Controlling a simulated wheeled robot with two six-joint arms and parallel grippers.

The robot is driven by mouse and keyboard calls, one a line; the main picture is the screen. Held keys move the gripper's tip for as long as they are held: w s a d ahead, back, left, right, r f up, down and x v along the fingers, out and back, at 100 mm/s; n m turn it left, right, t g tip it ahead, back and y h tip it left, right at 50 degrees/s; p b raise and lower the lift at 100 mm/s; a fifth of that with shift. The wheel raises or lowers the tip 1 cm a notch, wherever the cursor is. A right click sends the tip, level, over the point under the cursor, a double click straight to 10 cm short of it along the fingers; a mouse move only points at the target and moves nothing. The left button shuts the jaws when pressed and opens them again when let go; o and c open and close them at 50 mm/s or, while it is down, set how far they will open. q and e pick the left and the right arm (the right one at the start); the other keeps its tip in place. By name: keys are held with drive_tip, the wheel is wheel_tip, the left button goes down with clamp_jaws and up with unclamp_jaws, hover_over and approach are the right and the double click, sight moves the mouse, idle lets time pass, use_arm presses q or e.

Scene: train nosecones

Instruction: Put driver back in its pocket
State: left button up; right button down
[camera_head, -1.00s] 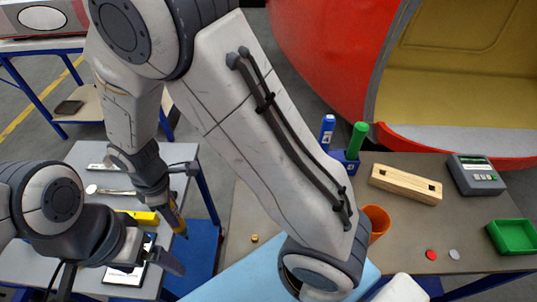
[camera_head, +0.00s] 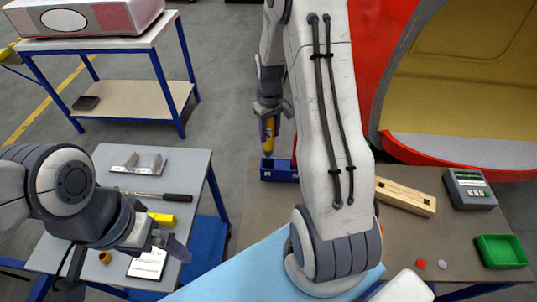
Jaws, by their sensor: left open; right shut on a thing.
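A driver with a yellow handle (camera_head: 268,135) is held upright in my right gripper (camera_head: 268,108), at the back left of the brown table. The gripper is shut on it from above. The driver's lower end is at the left part of a blue rack (camera_head: 280,174); I cannot tell whether it is in a pocket or just above or behind it. My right arm hides the rack's right side. My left gripper (camera_head: 176,243) is open and empty over the grey table at the left.
The grey table (camera_head: 110,165) holds a black-handled tool (camera_head: 165,196), a yellow block (camera_head: 162,218), a metal bracket (camera_head: 138,162) and a white-screened tablet (camera_head: 148,263). A wooden block (camera_head: 405,197), grey meter (camera_head: 469,188) and green tray (camera_head: 501,250) stand right of my arm.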

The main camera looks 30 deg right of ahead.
sight(269, 147)
wheel_tip(269, 147, down, 6)
drive_tip(key=shift+f+p, duration=0.1)
drive_tip(key=shift+p, duration=0.9)
drive_tip(key=shift+f, duration=0.4)
drive_tip(key=c, duration=0.8)
unclamp_jaws()
drive_tip(key=shift+f, duration=0.15)
drive_tip(key=o, duration=0.4)
